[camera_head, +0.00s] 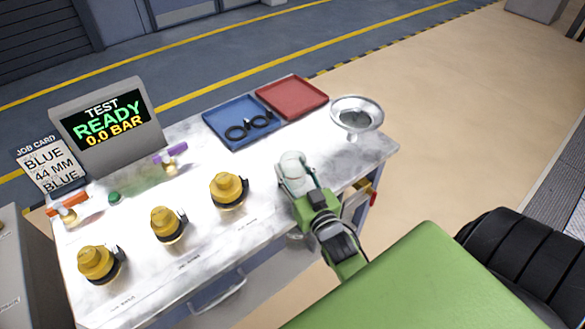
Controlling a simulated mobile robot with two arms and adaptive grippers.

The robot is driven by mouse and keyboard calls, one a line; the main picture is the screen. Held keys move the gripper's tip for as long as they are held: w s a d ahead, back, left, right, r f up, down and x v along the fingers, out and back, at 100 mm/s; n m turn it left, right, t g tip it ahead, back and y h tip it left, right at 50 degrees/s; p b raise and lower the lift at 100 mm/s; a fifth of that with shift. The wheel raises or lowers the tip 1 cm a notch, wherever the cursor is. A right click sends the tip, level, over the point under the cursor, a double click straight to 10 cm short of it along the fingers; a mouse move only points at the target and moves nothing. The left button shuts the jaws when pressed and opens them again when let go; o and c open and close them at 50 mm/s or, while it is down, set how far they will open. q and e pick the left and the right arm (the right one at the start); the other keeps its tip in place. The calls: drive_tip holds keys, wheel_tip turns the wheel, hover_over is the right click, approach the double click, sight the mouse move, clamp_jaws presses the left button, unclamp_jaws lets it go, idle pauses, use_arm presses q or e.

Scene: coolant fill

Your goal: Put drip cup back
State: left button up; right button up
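A shallow silver bowl (357,114) with a wide rim stands at the right back corner of the workbench (325,130). It looks like a funnel or cup; I cannot tell if it is the drip cup. My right arm, green with dark joints, comes in from the lower right. Its pale end, with my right gripper (291,167), is over the bench's right front part, left of and nearer than the bowl, apart from it. The fingers are not clear, so I cannot tell if they hold anything. My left gripper is out of view.
Three yellow-capped fittings (168,224) line the bench's front. A blue tray (226,137) holds black rings beside an empty red tray (291,96). A display (109,122) reads READY, 0.0 BAR; a job card (50,168) stands left. Brass and red parts (361,186) show at the right edge.

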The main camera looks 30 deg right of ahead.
drive_tip(key=shift+o, duration=0.9)
drive_tip(key=shift+r, duration=0.15)
drive_tip(key=s, duration=0.3)
drive_tip(key=s+a+b, duration=0.1)
drive_tip(key=s, duration=0.2)
drive_tip(key=s+a, duration=0.1)
drive_tip(key=s, duration=0.3)
drive_tip(key=shift+s, duration=0.1)
drive_tip(key=shift+s+a+b, duration=0.15)
drive_tip(key=shift+s+b, duration=0.15)
drive_tip(key=shift+s, duration=0.5)
